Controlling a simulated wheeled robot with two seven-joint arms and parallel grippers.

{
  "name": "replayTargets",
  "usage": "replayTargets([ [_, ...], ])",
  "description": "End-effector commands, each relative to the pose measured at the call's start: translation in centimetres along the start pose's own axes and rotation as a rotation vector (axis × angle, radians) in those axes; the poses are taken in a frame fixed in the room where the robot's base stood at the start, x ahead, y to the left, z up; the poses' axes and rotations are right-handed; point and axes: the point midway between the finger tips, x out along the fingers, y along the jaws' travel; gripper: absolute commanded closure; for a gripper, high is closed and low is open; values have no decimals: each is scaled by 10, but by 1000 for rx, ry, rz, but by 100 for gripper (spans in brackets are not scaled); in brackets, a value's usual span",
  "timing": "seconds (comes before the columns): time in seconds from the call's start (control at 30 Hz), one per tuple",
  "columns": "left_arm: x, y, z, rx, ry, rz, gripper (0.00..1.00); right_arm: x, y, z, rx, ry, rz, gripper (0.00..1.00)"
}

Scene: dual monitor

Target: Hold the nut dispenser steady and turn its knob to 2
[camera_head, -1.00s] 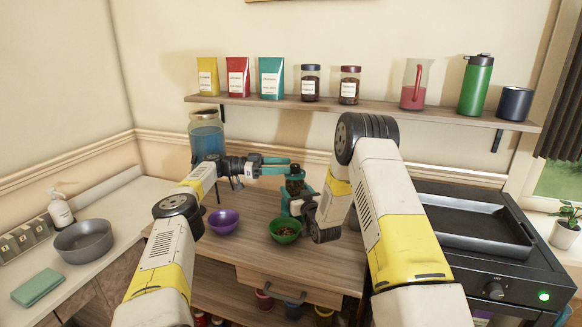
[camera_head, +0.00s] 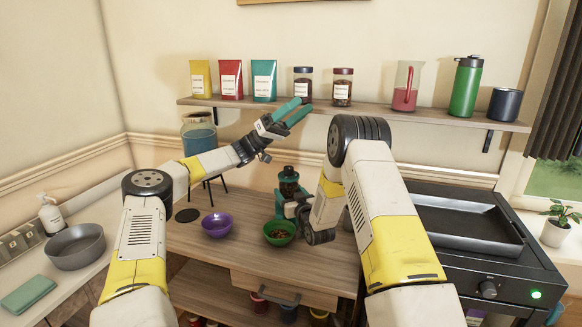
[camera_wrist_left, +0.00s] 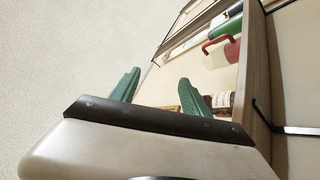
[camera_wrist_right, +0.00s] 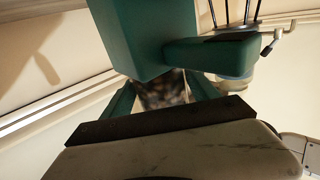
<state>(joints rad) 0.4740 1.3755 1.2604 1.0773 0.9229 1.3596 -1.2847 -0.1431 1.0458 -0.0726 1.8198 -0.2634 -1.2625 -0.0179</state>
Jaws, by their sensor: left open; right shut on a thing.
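The nut dispenser (camera_head: 289,177), dark and teal, stands upright on the wooden table behind the green bowl (camera_head: 273,234), which holds some nuts. In the right wrist view, the dispenser's teal body (camera_wrist_right: 152,35) fills the top middle, with brown nuts behind a clear part between the fingers. The knob's setting cannot be read. My left gripper (camera_head: 303,106) is open and empty, raised well above the dispenser near the shelf. Its two teal fingers (camera_wrist_left: 160,90) are apart in the left wrist view.
A purple bowl (camera_head: 217,226) stands left of the green bowl. A jar of blue liquid (camera_head: 199,138) on a stand is at the table's back left. The wall shelf (camera_head: 385,112), holding pouches, jars and a pitcher, is close to my left gripper. A stove (camera_head: 455,255) is at right.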

Motion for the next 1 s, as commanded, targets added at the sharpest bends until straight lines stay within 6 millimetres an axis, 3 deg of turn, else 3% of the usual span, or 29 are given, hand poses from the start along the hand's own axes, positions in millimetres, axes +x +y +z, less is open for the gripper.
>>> replayTargets([
  [0.1, 19, 11, -7, -230, 128, 34, 45, 0, 1, 0, -1, 0, 1, 100],
  [0.2, 25, 11, -12, -432, 250, 45, 45, 0, 1, 0, -1, 0, 1, 100],
  [0.43, 6, -16, -9, -897, 581, 14, 45, 0, 1, 0, -1, 1, 1, 100],
  [0.57, -26, -40, 8, -1138, 810, -26, 45, 0, 1, 0, -1, 1, 1, 100],
  [0.73, -89, -65, 48, -1396, 1155, -85, 45, 0, 0, 0, -1, 1, 1, 100],
  [0.9, -151, -72, 91, -1536, 1461, -122, 45, 0, 0, 0, -1, 1, 1, 100],
  [1.0, -176, -71, 109, -1572, 1583, -129, 45, 0, 0, 0, -1, 1, 1, 100],
])
